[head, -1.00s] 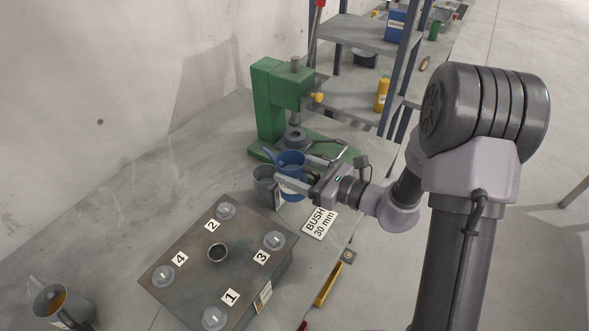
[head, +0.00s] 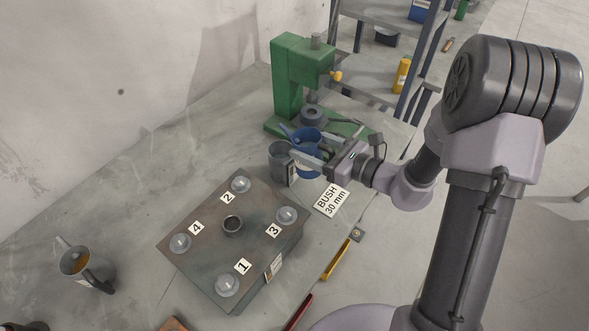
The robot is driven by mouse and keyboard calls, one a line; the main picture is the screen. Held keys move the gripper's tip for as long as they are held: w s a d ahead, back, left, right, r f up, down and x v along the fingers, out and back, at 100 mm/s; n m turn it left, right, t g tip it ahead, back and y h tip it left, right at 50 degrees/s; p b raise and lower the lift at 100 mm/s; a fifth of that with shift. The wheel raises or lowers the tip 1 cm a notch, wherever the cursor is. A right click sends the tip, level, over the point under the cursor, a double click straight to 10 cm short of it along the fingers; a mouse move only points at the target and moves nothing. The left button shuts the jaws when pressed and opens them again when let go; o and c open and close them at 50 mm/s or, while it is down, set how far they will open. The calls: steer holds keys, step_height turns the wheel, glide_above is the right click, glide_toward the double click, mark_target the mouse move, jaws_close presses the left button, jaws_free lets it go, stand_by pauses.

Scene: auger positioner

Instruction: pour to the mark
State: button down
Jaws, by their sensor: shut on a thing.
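A blue jug (head: 311,137) with a spout at its upper left stands out among the vessels near the green press. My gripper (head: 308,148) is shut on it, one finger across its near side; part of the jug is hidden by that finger. A grey metal cup (head: 279,159) with a small label is just left of the blue jug; I cannot tell whether they touch. A second grey jug (head: 73,264) with a dark handle and amber contents stands at the lower left. I cannot see a fill mark or the level in the blue jug.
A green press (head: 287,80) stands behind. A steel block (head: 205,250) with numbered round fittings and a central bush lies in front. A "BUSH 30 mm" card (head: 331,200) lies right of it. Shelving with a yellow bottle (head: 402,75) is behind right. The table's left is mostly clear.

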mark_target(301, 134)
steer(key=shift+r+g+h+p, duration=0.7)
steer(key=shift+r+h+p, duration=0.3)
steer(key=shift+p, duration=2.5)
stand_by(0.8)
steer(key=shift+r+g+h+p, duration=0.6)
steer(key=shift+r+h+p, duration=0.3)
steer(key=shift+p, duration=2)
stand_by(0.8)
